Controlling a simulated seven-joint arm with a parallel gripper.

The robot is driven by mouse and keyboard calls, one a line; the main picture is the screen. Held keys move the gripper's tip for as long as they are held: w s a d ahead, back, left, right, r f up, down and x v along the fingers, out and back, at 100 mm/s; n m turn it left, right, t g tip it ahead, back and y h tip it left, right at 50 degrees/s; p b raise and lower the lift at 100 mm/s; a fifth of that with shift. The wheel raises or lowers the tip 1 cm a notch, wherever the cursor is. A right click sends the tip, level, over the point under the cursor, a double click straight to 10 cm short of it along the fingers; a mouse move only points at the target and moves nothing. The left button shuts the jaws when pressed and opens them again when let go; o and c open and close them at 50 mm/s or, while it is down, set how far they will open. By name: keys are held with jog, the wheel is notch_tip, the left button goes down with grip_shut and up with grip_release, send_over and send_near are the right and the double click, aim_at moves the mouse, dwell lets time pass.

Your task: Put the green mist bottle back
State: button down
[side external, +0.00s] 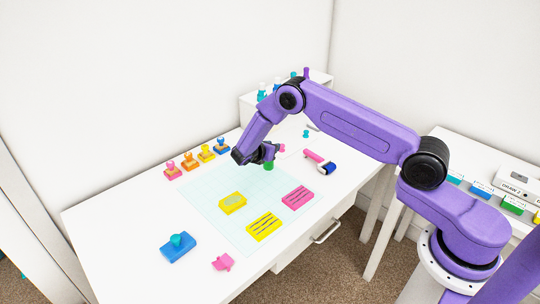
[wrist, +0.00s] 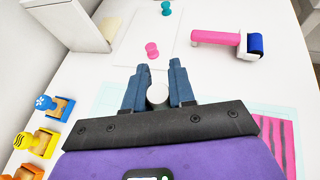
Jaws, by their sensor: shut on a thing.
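My gripper (side external: 264,154) is shut on the green mist bottle (side external: 268,166), which hangs below the fingers over the far end of the cutting mat. Only a little of its green body shows there. In the wrist view, my fingers (wrist: 158,80) stand either side of the bottle's round white top (wrist: 157,95); its body is hidden below. A white shelf unit (side external: 250,106) at the back of the desk holds several small bottles (side external: 262,92), partly hidden by my arm. Its side also shows in the wrist view (wrist: 70,22).
Several stamps (side external: 205,153) line the mat's left side. A pink-handled roller (side external: 314,157) lies right of the gripper. Pink and teal pieces (wrist: 152,50) lie on a white sheet ahead. Yellow and pink blocks (side external: 264,227) sit on the pale mat (side external: 215,185).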

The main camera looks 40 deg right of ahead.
jog(key=shift+w+f, duration=0.15)
jog(key=shift+f, duration=0.8)
jog(key=shift+w+f, duration=0.15)
jog(key=shift+f, duration=0.75)
jog(key=shift+f, duration=0.1)
jog(key=c, duration=0.9)
grip_release()
jog(key=shift+c, duration=0.2)
